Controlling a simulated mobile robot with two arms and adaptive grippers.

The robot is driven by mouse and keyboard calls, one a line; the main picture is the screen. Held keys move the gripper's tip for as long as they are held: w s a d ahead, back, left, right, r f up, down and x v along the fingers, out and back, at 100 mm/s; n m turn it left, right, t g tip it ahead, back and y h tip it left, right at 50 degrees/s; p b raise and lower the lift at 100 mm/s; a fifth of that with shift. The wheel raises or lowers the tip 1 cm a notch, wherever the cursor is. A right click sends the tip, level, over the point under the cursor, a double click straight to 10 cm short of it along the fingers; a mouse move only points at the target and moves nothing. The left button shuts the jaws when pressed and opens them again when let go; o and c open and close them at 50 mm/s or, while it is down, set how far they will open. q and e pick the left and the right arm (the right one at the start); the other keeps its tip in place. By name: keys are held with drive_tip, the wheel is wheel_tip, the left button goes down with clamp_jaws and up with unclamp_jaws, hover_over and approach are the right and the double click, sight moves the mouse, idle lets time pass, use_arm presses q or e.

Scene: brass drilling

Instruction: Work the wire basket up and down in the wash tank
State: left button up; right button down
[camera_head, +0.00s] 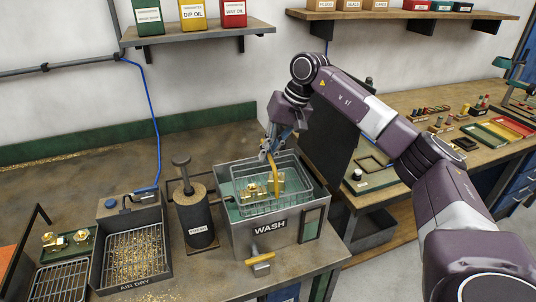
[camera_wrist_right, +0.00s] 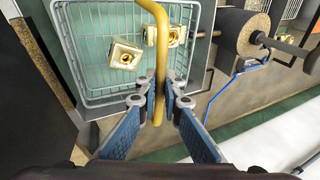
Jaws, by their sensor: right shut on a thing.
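The grey wash tank (camera_head: 268,238), labelled WASH, stands on the bench with green liquid inside. The wire basket (camera_head: 290,204) sits within the tank's opening, its upper rim showing above the tank walls. Brass parts (camera_head: 254,190) lie in the basket; two brass blocks (camera_wrist_right: 124,54) show in the right wrist view. The basket's yellow handle (camera_head: 276,177) rises from it. My right gripper (camera_head: 268,150) is shut on the handle's top; its fingers (camera_wrist_right: 158,108) close on the yellow bar in the right wrist view. How deep the basket sits is hard to tell. My left gripper is not in view.
The air dry tray (camera_head: 133,258) and a dark cylinder (camera_head: 195,217) with a rod stand left of the tank. A dark upright panel (camera_head: 336,135) stands close on the right. A yellow-handled part (camera_head: 261,262) projects from the tank's front. Shelves hang above.

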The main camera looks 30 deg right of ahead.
drive_tip(key=shift+r+p, duration=2.55)
drive_tip(key=shift+r, duration=1.35)
drive_tip(key=shift+r+p, duration=1.6)
drive_tip(key=shift+r, duration=0.3)
